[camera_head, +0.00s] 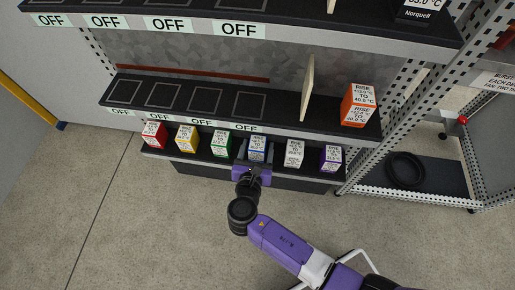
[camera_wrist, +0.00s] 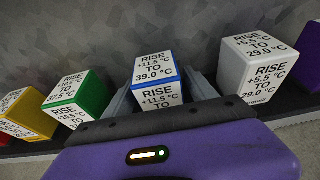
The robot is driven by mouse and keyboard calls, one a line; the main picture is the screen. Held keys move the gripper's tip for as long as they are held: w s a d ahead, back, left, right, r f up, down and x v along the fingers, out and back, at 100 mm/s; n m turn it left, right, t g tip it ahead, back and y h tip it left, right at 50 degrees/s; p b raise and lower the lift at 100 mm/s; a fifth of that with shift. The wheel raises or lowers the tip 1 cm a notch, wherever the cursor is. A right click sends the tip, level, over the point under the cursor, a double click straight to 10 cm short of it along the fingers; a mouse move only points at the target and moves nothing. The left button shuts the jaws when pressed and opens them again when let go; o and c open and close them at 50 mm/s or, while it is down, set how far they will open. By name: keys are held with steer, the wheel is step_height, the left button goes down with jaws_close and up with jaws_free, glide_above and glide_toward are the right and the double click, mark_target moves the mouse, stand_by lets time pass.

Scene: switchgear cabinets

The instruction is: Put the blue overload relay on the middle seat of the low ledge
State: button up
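The blue overload relay (camera_head: 258,148) is a box with a white printed label, standing in a row of coloured boxes on the lowest ledge (camera_head: 180,159). In the wrist view the blue relay (camera_wrist: 155,75) reads "RISE +11.5 °C TO 39.0 °C". My gripper (camera_head: 256,160) is at this relay, with one grey finger on each side of it in the wrist view (camera_wrist: 163,100). The fingers look apart, with gaps beside the box. The relay's lower part is hidden by my gripper. The shelf above (camera_head: 280,108) has several outlined square seats with "OFF" tags along its front.
A green box (camera_wrist: 78,98) is left of the blue relay and a white box (camera_wrist: 258,65) right, both close to my fingers. Red, yellow and purple boxes share the row. An orange box (camera_head: 358,107) and an upright cream divider (camera_head: 308,88) stand on the shelf above.

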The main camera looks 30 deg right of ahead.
jaws_close()
steer(key=shift+r, duration=0.15)
